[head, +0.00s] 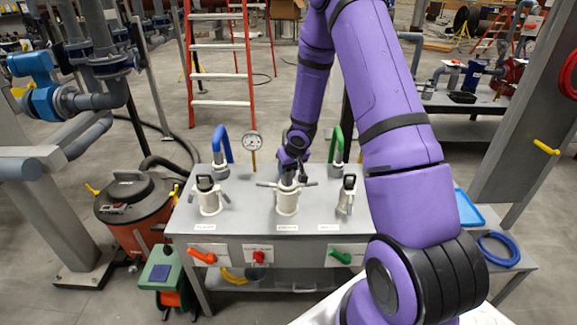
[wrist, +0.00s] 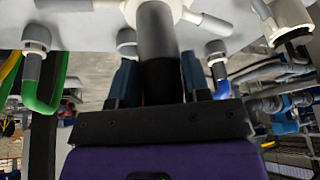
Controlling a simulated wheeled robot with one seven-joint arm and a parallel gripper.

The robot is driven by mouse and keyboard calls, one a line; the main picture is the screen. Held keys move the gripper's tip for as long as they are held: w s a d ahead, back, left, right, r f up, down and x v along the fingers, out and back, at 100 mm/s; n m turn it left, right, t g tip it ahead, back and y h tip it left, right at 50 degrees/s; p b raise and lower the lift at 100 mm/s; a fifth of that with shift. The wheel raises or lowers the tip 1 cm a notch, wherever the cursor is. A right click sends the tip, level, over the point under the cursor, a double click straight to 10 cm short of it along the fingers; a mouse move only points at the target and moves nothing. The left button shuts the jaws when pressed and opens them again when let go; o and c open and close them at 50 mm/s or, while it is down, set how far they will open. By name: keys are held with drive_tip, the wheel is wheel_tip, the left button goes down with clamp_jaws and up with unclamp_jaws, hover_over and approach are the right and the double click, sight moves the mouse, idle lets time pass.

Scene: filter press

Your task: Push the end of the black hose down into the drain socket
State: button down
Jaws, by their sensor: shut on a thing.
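My gripper (head: 291,168) is over the middle of the grey bench, pointing toward the middle white socket (head: 287,204). In the wrist view, my gripper's two blue fingers (wrist: 161,84) are shut on the black hose (wrist: 158,38), one on each side. The hose runs from the fingers to the white socket with side handles (wrist: 186,13) at the top edge of that view. Its far end overlaps the socket's mouth, but I cannot tell how deep it sits. In the head view, my wrist hides most of the hose.
Clamped white fittings stand left (head: 209,199) and right (head: 345,199) of the middle socket. Red (head: 259,257), orange (head: 202,256) and green (head: 340,257) handles are on the front panel.

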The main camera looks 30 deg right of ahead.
drive_tip(key=c, duration=0.5)
unclamp_jaws()
drive_tip(key=v, duration=1)
drive_tip(key=shift+r, duration=0.35)
drive_tip(key=shift+s, duration=0.15)
